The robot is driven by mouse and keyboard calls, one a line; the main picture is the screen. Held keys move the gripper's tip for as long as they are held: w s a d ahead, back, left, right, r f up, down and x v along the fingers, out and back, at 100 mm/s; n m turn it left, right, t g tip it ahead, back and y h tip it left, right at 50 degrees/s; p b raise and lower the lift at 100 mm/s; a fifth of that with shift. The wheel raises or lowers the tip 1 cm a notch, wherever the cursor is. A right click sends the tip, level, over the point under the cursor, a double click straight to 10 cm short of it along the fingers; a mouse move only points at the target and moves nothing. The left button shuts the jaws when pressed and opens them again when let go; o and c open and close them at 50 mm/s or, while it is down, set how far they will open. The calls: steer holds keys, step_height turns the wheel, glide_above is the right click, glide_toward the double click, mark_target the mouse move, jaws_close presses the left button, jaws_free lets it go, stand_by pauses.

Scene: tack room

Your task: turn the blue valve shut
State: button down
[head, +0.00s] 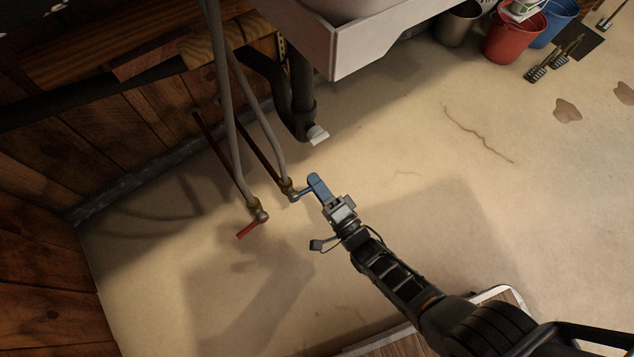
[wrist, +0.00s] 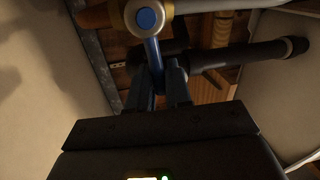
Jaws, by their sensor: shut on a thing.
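The blue valve (head: 301,194) sits at the lower end of a grey hose, on a brass fitting. Its blue lever points to the right, toward my gripper. In the wrist view the valve's round blue cap (wrist: 147,19) and its blue lever (wrist: 153,52) show, with the lever running down between my fingers. My gripper (head: 316,186) is shut on the lever; its two blue fingers also show in the wrist view (wrist: 160,88). The fingers hide the lever's end.
A red-handled valve (head: 247,229) hangs to the left on a second hose. A dark drain pipe (head: 301,100) with a pale end is just behind. The white sink cabinet (head: 355,40) overhangs above. Red (head: 515,38) and blue (head: 556,22) buckets stand far right. The floor around is mostly clear.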

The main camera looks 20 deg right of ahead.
steer(key=c, duration=1.2)
jaws_free()
steer(key=shift+f, duration=0.1)
steer(key=shift+p+v, duration=0.3)
steer(key=shift+v, duration=3.6)
